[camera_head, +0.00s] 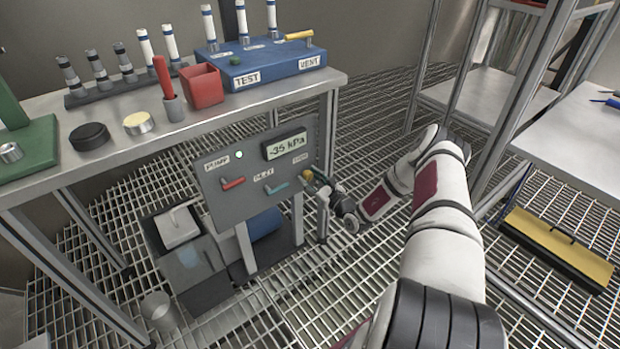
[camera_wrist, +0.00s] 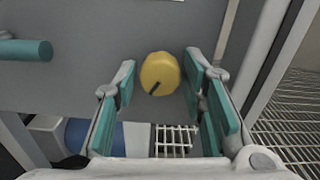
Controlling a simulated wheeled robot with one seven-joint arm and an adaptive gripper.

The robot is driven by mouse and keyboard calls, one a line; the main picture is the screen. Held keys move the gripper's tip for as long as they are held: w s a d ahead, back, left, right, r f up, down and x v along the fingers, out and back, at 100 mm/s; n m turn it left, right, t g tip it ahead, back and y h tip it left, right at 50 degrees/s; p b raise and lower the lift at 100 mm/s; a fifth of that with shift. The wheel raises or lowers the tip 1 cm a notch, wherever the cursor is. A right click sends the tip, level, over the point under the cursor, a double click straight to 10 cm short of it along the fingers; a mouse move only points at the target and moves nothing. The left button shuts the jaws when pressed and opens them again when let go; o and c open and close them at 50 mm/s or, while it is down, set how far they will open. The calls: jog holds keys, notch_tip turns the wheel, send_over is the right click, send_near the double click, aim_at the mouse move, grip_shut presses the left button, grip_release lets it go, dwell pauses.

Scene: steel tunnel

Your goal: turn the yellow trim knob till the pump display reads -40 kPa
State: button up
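The yellow trim knob (camera_wrist: 160,73) is on the grey pump panel, with a dark pointer mark toward its lower left in the wrist view. In the head view the knob (camera_head: 307,174) shows small at the panel's right edge, partly hidden by my gripper (camera_head: 318,184). In the wrist view my gripper (camera_wrist: 158,78) is open, with its teal-padded fingers on either side of the knob and gaps showing between. The pump display (camera_head: 286,145) reads -35 kPa. It sits at the panel's upper right.
The workbench (camera_head: 120,125) stands above, holding a blue test block (camera_head: 262,65) and a red cup (camera_head: 202,86). A table leg stands close right of the knob.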

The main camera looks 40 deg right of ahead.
dwell(0.3)
jog(key=s, duration=1.2)
jog(key=shift+d, duration=0.2)
